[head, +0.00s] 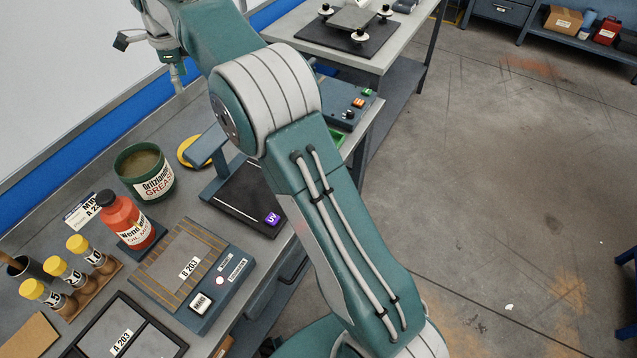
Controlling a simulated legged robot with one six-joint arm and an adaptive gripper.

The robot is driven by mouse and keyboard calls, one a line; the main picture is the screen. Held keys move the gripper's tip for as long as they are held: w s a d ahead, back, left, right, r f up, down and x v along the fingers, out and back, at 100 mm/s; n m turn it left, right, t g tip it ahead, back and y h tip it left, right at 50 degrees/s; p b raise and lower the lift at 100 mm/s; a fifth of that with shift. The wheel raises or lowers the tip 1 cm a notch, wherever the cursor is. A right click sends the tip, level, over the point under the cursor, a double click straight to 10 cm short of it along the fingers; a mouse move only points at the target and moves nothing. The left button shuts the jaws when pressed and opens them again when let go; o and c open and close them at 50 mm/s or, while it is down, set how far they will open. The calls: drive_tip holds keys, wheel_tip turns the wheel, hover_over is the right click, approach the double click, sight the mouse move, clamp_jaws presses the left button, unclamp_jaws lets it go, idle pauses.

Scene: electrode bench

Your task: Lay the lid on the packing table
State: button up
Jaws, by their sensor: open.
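My gripper (160,58) is at the upper left, seen partly behind my arm, above the back of the bench. Its jaws are open and I see nothing between them. I cannot tell for sure which thing is the lid. A grey flat plate (353,18) with white round feet or knobs around it is on a black mat (318,38) on a separate grey table (398,50) at the top. This may be the packing table, but no label shows. The gripper is well to the left of that table.
The near bench (97,262) holds a grease tin (142,182), a red bottle (125,222), yellow-capped vials (68,272), a slatted plate fixture (180,255), a black-framed panel (125,335), a black UV pad (240,205) and a button box (345,100). Open floor (490,180) lies right.

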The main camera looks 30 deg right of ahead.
drive_tip(key=s+d+r+n+t, duration=0.1)
drive_tip(key=s+d+r+n, duration=0.25)
drive_tip(key=s, duration=0.35)
drive_tip(key=s+d+r+n, duration=0.3)
drive_tip(key=s+n, duration=0.1)
drive_tip(key=s, duration=0.2)
drive_tip(key=s+d+r+n+t, duration=0.1)
drive_tip(key=s+d+r+n, duration=0.25)
drive_tip(key=s, duration=0.35)
drive_tip(key=s+d+f+n+t, duration=0.1)
drive_tip(key=s+f+n, duration=0.3)
drive_tip(key=s, duration=0.6)
drive_tip(key=s+d+f+n+t, duration=0.1)
drive_tip(key=s+d+f+n, duration=0.1)
drive_tip(key=s+f+n, duration=0.3)
drive_tip(key=s+n, duration=0.1)
drive_tip(key=s, duration=0.3)
drive_tip(key=shift+s+d+f+n, duration=0.2)
drive_tip(key=shift+s+f+n, duration=0.1)
drive_tip(key=shift+s, duration=0.1)
drive_tip(key=shift+r, duration=0.1)
drive_tip(key=shift+c, duration=0.7)
drive_tip(key=shift+a, duration=0.15)
